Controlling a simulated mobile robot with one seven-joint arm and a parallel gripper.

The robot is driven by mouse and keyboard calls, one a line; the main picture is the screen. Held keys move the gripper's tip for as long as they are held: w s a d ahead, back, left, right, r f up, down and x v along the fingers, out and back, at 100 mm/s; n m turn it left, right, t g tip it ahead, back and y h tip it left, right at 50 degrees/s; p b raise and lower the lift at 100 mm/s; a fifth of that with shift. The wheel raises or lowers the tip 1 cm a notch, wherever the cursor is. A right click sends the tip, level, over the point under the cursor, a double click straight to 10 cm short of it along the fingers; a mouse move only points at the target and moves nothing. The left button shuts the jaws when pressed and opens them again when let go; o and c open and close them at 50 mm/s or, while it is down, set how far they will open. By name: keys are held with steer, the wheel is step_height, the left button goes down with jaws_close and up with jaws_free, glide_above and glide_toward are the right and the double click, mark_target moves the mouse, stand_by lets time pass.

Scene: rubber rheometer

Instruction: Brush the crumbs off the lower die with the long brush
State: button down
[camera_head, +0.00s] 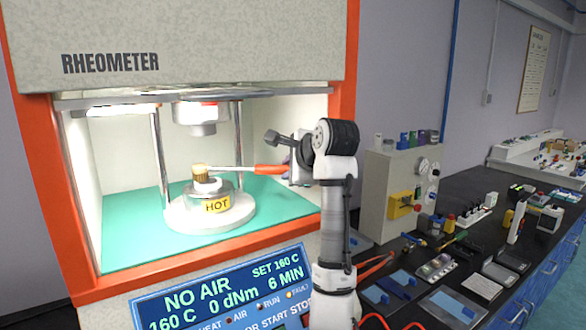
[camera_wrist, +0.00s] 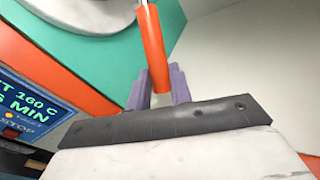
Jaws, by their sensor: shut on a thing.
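The long brush has an orange handle (camera_head: 271,169), a thin metal shaft and a tan bristle head (camera_head: 201,171). My gripper (camera_head: 290,166) is shut on the orange handle, which also shows between the purple-grey fingers in the wrist view (camera_wrist: 154,60). The brush lies about level, pointing left into the rheometer chamber. Its head is at the top of the lower die (camera_head: 209,188), which carries a yellow HOT label. I cannot tell whether the bristles touch the die. Crumbs are too small to make out. The upper die (camera_head: 202,128) hangs above with a gap between.
Metal columns (camera_head: 160,160) stand beside the dies, and an orange frame (camera_head: 341,70) borders the chamber. The display (camera_head: 225,295) reads NO AIR, 160 C. To the right, a grey box with gauges (camera_head: 392,185) and many tools crowd the black bench (camera_head: 455,262).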

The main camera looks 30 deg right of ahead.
steer(key=shift+d, duration=0.6)
steer(key=shift+s+d, duration=0.2)
steer(key=shift+s, duration=1.3)
stand_by(2.6)
